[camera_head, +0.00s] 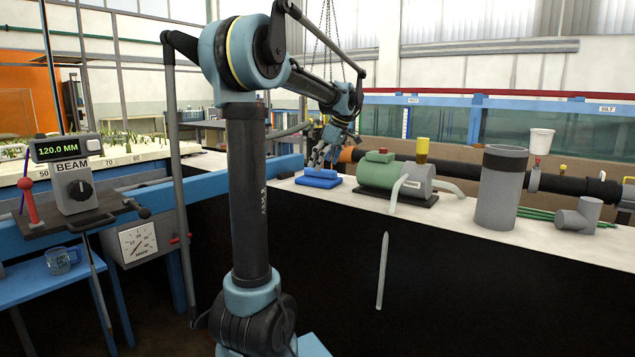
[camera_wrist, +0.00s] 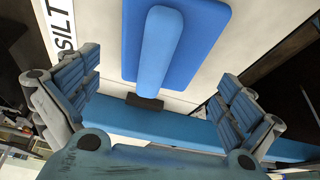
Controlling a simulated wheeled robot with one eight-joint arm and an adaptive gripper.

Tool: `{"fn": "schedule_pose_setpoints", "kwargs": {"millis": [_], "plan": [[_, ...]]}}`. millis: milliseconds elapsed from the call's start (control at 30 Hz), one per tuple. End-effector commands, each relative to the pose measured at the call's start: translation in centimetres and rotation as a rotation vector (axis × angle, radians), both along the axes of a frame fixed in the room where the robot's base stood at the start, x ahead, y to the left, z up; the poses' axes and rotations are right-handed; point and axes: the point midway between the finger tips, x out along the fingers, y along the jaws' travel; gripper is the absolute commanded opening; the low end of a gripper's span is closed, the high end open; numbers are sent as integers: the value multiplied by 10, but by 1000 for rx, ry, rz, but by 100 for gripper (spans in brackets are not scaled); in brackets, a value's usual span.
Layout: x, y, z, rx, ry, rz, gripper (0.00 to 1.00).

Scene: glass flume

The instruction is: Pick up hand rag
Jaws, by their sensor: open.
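The hand rag appears to be the blue item on the pale bench top: a flat blue sheet with a rounded, lighter blue roll lying on it. In the head view the blue rag (camera_head: 319,179) lies left of the green and grey pump. My gripper (camera_head: 325,155) is just above it, fingers pointing down. In the wrist view the rag (camera_wrist: 165,42) fills the upper middle, with its roll running up and down the picture. My gripper (camera_wrist: 160,98) is open, its ribbed fingers wide apart to left and right. Nothing is between them.
The green and grey pump (camera_head: 395,179) stands close right of the rag. A grey cylinder (camera_head: 503,187) and a grey elbow pipe (camera_head: 579,214) stand farther right. A dark pipe (camera_head: 462,173) runs behind. The BEAM meter (camera_head: 74,179) is at far left.

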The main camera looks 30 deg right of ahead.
Motion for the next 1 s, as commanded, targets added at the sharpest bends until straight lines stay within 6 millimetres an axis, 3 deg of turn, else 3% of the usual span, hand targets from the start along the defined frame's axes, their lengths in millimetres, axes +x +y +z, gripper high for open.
{"fn": "schedule_pose_setpoints", "kwargs": {"millis": [300, 633, 667, 800, 1000], "plan": [[10, 8, -38, 0, 0, 1, 100], [12, 10, -45, 0, 0, 0, 100], [12, 10, -45, 0, 0, 0, 98], [12, 10, -45, 0, 0, 1, 68], [12, 10, -45, 0, 0, 1, 68]]}}
